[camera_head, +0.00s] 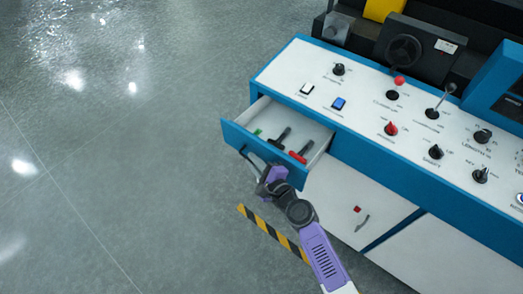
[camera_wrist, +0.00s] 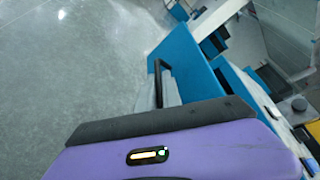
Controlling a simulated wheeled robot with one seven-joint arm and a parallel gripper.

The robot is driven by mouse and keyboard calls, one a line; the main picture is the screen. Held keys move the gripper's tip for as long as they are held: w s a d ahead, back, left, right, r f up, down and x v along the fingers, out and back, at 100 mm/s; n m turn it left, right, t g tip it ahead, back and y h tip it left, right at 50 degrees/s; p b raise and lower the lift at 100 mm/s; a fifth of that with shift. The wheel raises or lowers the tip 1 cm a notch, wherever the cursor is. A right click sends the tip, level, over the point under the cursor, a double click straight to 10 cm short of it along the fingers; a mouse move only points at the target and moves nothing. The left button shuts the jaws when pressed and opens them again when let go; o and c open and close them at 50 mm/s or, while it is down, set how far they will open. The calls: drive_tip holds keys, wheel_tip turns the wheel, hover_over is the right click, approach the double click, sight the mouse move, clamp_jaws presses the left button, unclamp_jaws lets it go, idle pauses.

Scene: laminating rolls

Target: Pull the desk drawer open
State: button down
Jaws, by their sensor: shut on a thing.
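The desk drawer (camera_head: 285,150) has a blue front and stands partly pulled out of the blue and white desk in the head view. Tools with black, red and green parts lie inside it. My gripper (camera_head: 262,177) is at the outer face of the drawer front, shut on the black drawer handle (camera_head: 246,155). The wrist view shows the dark handle (camera_wrist: 162,70) between my gripper's grey fingers, beside the blue drawer front (camera_wrist: 185,65). The exact finger contact is partly hidden.
The desk top is a control panel (camera_head: 365,100) with knobs, switches and levers. Below the drawer is a white cabinet door (camera_head: 350,200) with a small handle. A yellow and black floor stripe (camera_head: 270,230) runs near my arm. The grey floor to the left is clear.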

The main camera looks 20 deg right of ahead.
drive_tip(key=shift+s+a+f, duration=0.1)
drive_tip(key=shift+s+a, duration=0.45)
drive_tip(key=shift+a, duration=0.05)
drive_tip(key=c, duration=1.8)
unclamp_jaws()
drive_tip(key=v, duration=0.7)
drive_tip(key=shift+s+p, duration=0.3)
drive_tip(key=shift+s, duration=0.05)
drive_tip(key=shift+d, duration=0.15)
